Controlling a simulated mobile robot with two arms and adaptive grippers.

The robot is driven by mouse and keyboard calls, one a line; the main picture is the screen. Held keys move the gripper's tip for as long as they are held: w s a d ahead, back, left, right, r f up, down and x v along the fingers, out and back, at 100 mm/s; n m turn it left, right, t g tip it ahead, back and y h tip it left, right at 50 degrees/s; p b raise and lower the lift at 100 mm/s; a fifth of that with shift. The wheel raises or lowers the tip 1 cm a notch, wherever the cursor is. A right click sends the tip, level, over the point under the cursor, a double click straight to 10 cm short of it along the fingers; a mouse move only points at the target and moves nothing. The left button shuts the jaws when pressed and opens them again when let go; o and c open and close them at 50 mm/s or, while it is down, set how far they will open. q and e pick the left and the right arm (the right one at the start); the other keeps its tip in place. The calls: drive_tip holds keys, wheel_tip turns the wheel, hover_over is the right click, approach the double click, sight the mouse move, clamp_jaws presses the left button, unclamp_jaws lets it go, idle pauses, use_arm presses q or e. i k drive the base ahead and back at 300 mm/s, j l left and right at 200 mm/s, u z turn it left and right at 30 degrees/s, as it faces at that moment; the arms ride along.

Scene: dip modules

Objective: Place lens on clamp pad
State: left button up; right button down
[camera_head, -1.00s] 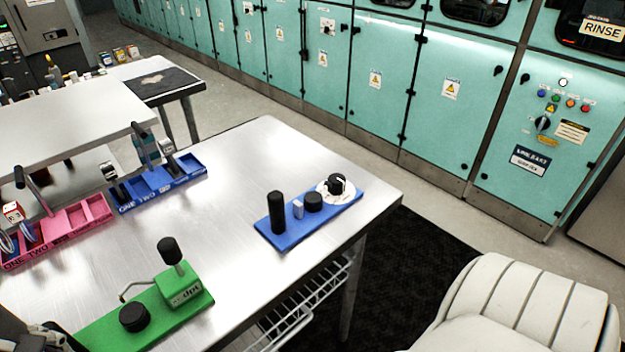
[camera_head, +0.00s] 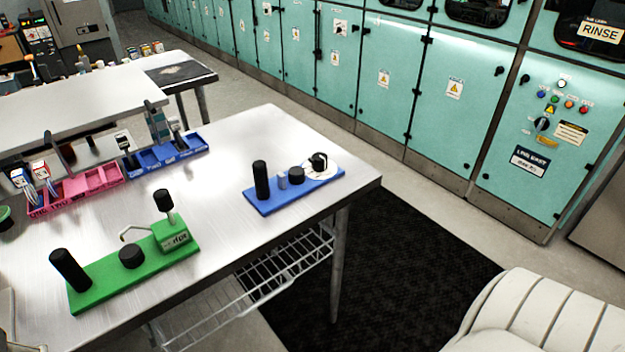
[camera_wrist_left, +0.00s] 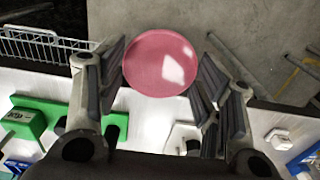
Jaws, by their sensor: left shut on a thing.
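The lens (camera_wrist_left: 160,62) is a glossy pink disc. In the left wrist view my left gripper (camera_wrist_left: 162,84) is shut on it, with a finger at each side. In the head view the lens does not show. A green base (camera_head: 92,283) lies near the table's front left. It carries a low black round pad (camera_head: 131,257), a tall black post (camera_head: 70,269) and a toggle clamp (camera_head: 173,235) with a bent arm and black knob. The green base also shows in the left wrist view (camera_wrist_left: 52,108), partly behind a finger. My right gripper is not in view.
A blue base (camera_head: 300,195) with a black post and knobs stands near the table's right edge. Pink (camera_head: 85,187) and blue (camera_head: 166,158) trays stand along the back left. A wire shelf (camera_head: 285,265) is under the table. The steel tabletop (camera_head: 225,165) between the bases is clear.

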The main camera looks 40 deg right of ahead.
sight(297, 170)
drive_tip(key=k+z, duration=0.15)
drive_tip(key=z, duration=1.05)
drive_tip(key=i+l+z, duration=0.2)
drive_tip(key=i, duration=0.25)
drive_tip(key=i+l+z, duration=0.25)
drive_tip(key=i+l, duration=0.05)
drive_tip(key=i, duration=0.1)
